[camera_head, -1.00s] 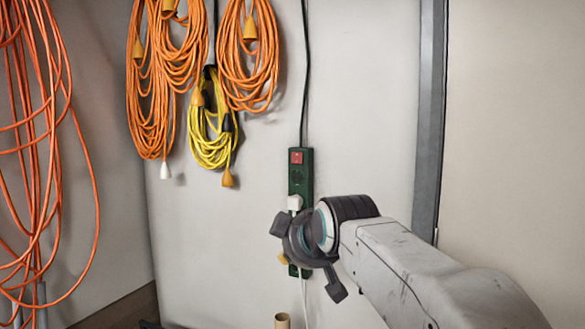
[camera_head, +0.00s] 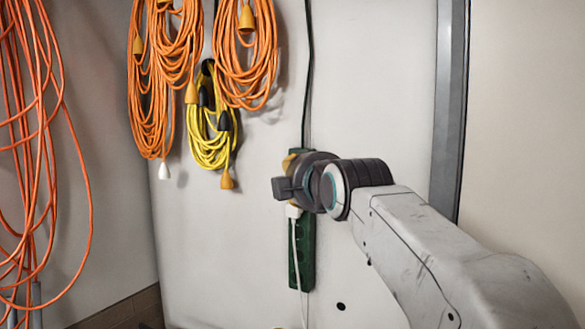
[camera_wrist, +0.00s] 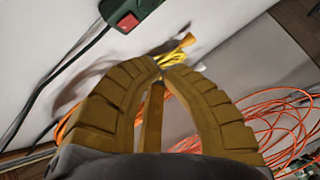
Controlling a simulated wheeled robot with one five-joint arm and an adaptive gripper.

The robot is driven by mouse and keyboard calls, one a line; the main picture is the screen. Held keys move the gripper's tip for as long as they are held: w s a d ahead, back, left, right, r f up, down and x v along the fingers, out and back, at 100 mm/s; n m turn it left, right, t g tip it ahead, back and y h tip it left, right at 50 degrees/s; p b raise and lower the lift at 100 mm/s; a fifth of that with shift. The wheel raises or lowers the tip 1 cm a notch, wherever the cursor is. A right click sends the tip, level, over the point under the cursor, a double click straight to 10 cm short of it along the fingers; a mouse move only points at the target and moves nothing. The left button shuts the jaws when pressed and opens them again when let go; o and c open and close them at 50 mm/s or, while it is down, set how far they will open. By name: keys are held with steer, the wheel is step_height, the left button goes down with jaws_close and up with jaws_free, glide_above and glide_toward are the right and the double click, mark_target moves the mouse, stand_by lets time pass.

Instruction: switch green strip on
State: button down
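The green power strip (camera_head: 303,258) hangs upright on the light wall in the head view. A white plug (camera_head: 294,211) sits in it with a white cable hanging down. My gripper hides the strip's upper part and its switch there. In the wrist view the end of the green strip (camera_wrist: 148,5) shows at the top edge, with its red switch (camera_wrist: 128,21) facing out. My gripper (camera_wrist: 164,70) has yellow fingers whose tips meet, with nothing seen between them. The tips are apart from the switch in that picture, below and right of it. In the head view my gripper (camera_head: 291,161) is at the strip's top.
Orange cord coils (camera_head: 247,65) and a yellow coil (camera_head: 210,140) hang on the wall left of the strip. More orange cord (camera_head: 30,170) hangs at the far left. A grey vertical post (camera_head: 450,110) stands right of the strip. The wall between coils and strip is clear.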

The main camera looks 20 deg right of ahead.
steer(key=shift+r+n+t, duration=0.15)
steer(key=shift+r+n, duration=0.15)
steer(key=shift+n, duration=0.6)
steer(key=shift+r+n+t, duration=0.15)
steer(key=shift+r+n, duration=0.1)
steer(key=shift+n, duration=0.65)
steer(key=shift+w, duration=0.25)
